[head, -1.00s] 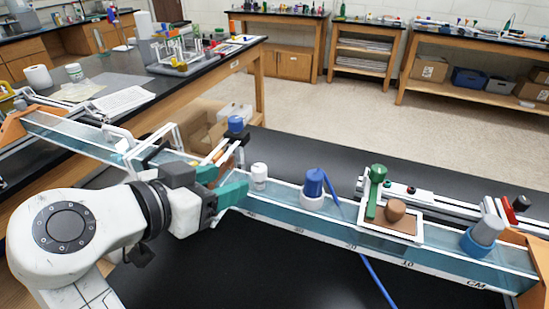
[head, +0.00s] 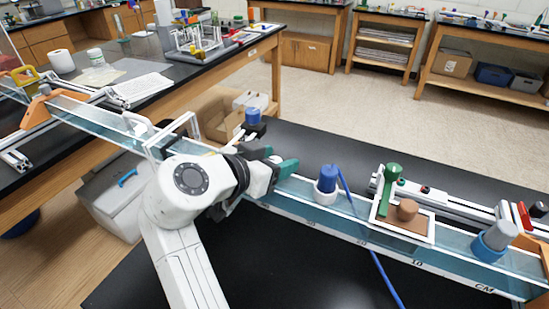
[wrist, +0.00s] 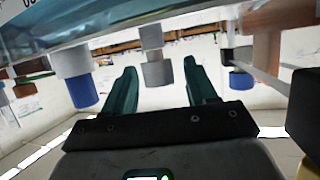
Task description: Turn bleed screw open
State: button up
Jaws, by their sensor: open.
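My gripper (head: 282,168) is open, its green fingers at the left part of the long clear blue channel (head: 310,200). In the wrist view the fingers (wrist: 160,66) are apart. A blue knob in a white collar (head: 328,180) stands on the channel to the right of my gripper. I see no label that tells which knob is the bleed screw.
A black-and-blue fitting (head: 254,122) stands just behind my gripper. A white-framed brown plate (head: 412,226) with a green lever (head: 389,185) lies farther right. A grey knob with a blue base (head: 494,240) is at the right end. A blue cord (head: 385,280) hangs in front.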

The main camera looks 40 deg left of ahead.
jog(key=shift+c, duration=0.4)
jog(key=c, duration=0.9)
jog(key=shift+n+y, duration=0.3)
jog(key=shift+y, duration=0.1)
jog(key=n+y+p, duration=0.2)
jog(key=n+y, duration=0.1)
jog(key=y, duration=0.1)
jog(key=shift+d+r+g, duration=0.1)
jog(key=shift+r+g, duration=0.05)
jog(key=shift+g, duration=0.25)
jog(key=n+g+y+p, duration=0.2)
jog(key=n+y+p, duration=0.1)
jog(key=n+p, duration=0.1)
jog(key=shift+r+y, duration=0.15)
jog(key=shift+y, duration=0.25)
jog(key=shift+f+n+g+y+p, duration=0.2)
jog(key=shift+n+g+y+p, duration=1.2)
jog(key=shift+n+g+p, duration=0.3)
jog(key=shift+n, duration=0.3)
